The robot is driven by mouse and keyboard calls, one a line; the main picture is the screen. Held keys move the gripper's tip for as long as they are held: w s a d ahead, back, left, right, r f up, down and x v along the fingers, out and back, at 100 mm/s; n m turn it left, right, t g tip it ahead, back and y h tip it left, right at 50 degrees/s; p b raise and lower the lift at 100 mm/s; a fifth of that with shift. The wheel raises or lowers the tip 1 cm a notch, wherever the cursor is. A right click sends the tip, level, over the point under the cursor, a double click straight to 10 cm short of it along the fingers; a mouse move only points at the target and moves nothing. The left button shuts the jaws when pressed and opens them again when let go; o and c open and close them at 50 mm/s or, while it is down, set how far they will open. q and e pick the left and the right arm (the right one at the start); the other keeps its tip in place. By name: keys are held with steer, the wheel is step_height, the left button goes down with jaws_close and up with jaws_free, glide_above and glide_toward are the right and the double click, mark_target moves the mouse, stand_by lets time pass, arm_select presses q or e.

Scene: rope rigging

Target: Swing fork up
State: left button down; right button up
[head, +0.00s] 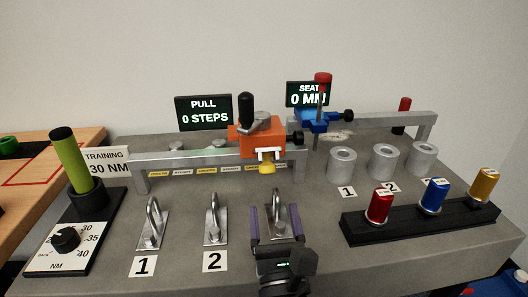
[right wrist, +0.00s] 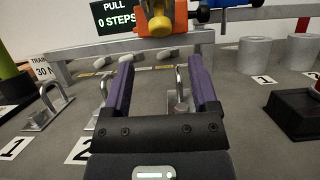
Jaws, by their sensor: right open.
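An orange block (head: 256,138) with a black-knobbed crank sits on the grey rail. A small white fork-like bracket (head: 268,154) hangs at its front, above a yellow tip (head: 267,168); I cannot tell for sure that this is the fork. The orange block and yellow tip also show at the top of the right wrist view (right wrist: 165,24). My right gripper (head: 276,212) is open and empty, below and in front of the yellow tip. Its purple fingers (right wrist: 161,70) point toward the rail, with a metal loop fitting (right wrist: 181,90) showing between them. My left gripper is out of view.
Two more metal loop fittings stand left at labels 1 (head: 152,222) and 2 (head: 214,222). A blue clamp (head: 319,121) with a red handle sits right on the rail. Grey cylinders (head: 383,162) and a black rack (head: 420,213) of coloured pieces stand right. A torque dial (head: 66,240) is left.

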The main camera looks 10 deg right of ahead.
mark_target(267, 168)
steer(key=x, duration=0.9)
steer(key=shift+w+r, duration=0.15)
steer(key=shift+r, duration=0.05)
jaws_close()
stand_by(0.6)
stand_by(0.4)
